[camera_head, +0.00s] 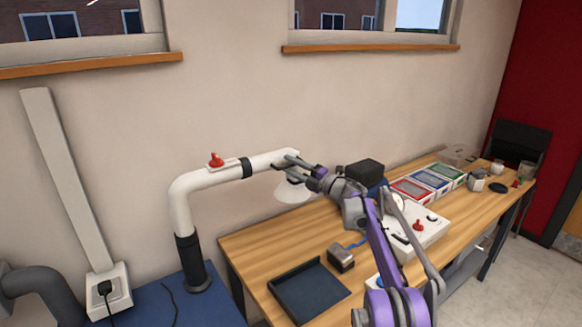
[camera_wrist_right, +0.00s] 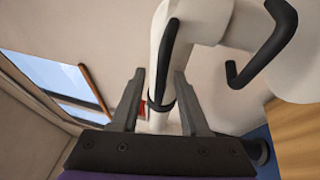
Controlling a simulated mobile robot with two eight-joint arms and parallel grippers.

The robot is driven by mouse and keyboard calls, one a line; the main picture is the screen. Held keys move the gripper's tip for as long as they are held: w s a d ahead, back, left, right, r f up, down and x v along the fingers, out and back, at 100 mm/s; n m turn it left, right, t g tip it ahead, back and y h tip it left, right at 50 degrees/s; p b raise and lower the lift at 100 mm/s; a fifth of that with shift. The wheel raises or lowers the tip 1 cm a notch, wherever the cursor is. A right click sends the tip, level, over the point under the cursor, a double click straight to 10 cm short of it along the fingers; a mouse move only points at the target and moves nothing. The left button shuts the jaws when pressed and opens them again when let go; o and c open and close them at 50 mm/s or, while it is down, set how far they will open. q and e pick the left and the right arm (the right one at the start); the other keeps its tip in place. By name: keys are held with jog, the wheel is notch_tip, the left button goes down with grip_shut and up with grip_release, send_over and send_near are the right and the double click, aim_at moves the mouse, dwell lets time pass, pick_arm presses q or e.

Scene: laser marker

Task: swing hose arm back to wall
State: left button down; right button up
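The hose arm (camera_head: 218,176) is a thick white tube. My right gripper (camera_head: 289,161) is at that far end, above the hood. In the right wrist view its fingers (camera_wrist_right: 160,82) are apart, with the white tube (camera_wrist_right: 162,119) and a black handle (camera_wrist_right: 165,62) showing between them. I see no firm contact. My left gripper is not in view.
The wooden bench (camera_head: 262,243) holds a dark tray (camera_head: 308,293), a small metal block (camera_head: 341,257), a white control box (camera_head: 418,226) and coloured trays (camera_head: 428,181). A vertical white duct (camera_head: 68,178) stands at the left wall.

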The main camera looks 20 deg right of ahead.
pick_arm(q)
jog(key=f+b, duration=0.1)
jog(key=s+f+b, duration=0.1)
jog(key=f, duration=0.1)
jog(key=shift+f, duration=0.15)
pick_arm(e)
jog(key=v, duration=1)
jog(key=shift+s+d, duration=0.15)
jog(key=shift+s, duration=0.2)
